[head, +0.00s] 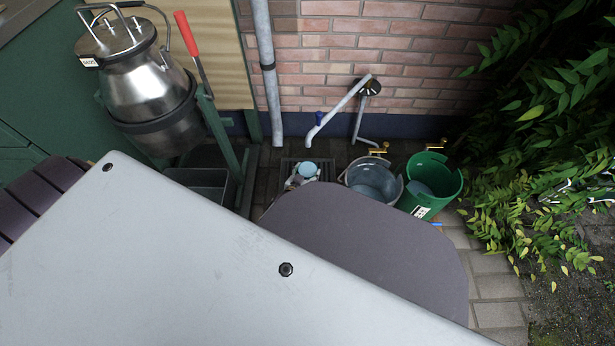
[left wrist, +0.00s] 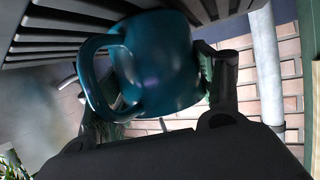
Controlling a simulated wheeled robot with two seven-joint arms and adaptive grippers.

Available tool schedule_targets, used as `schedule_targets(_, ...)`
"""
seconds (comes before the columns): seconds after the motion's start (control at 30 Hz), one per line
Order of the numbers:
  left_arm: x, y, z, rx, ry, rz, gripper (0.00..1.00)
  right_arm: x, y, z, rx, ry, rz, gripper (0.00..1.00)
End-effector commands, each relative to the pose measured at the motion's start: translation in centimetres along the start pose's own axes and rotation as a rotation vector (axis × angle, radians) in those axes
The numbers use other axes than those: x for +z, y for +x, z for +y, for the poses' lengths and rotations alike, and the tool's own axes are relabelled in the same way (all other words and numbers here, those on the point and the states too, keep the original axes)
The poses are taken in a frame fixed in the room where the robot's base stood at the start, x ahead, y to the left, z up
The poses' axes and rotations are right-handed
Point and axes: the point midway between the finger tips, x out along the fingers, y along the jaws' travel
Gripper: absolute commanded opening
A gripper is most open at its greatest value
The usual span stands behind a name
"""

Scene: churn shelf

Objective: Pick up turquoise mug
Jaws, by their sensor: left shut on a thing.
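In the left wrist view a glossy dark turquoise mug (left wrist: 168,52) fills the upper middle, its handle loop on the left side. My left gripper (left wrist: 155,85) is shut on the mug, with one dark finger at each side of its body. Dark slats lie close behind and above the mug in this view. I cannot tell whether the mug still touches them. In the head view I cannot make out the held mug or my left gripper; a large grey surface covers the lower part. My right gripper is not in view.
In the head view a steel milk churn (head: 150,75) stands at the upper left. A grey tub (head: 372,180) and a green bucket (head: 433,187) stand by the brick wall (head: 350,45). Dark slats (head: 40,195) show at the left edge. Leafy plants (head: 555,150) fill the right.

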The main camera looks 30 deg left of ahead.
Motion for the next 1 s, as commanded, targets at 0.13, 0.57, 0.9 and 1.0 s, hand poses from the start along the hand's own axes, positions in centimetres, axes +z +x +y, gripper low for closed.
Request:
schedule_targets(0.13,-0.1,0.0,0.0,0.000,0.000,0.002,0.23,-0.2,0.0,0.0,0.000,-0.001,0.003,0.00)
schedule_targets(0.57,-1.6,-0.5,0.0,0.000,0.001,0.004,0.23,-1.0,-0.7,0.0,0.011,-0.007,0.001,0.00)
schedule_targets(0.9,-4.5,-1.8,0.0,0.000,0.001,0.003,0.23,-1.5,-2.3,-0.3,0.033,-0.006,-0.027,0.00)
schedule_targets(1.0,-5.5,-2.2,0.0,0.000,0.001,0.003,0.23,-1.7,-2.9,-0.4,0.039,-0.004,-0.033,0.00)
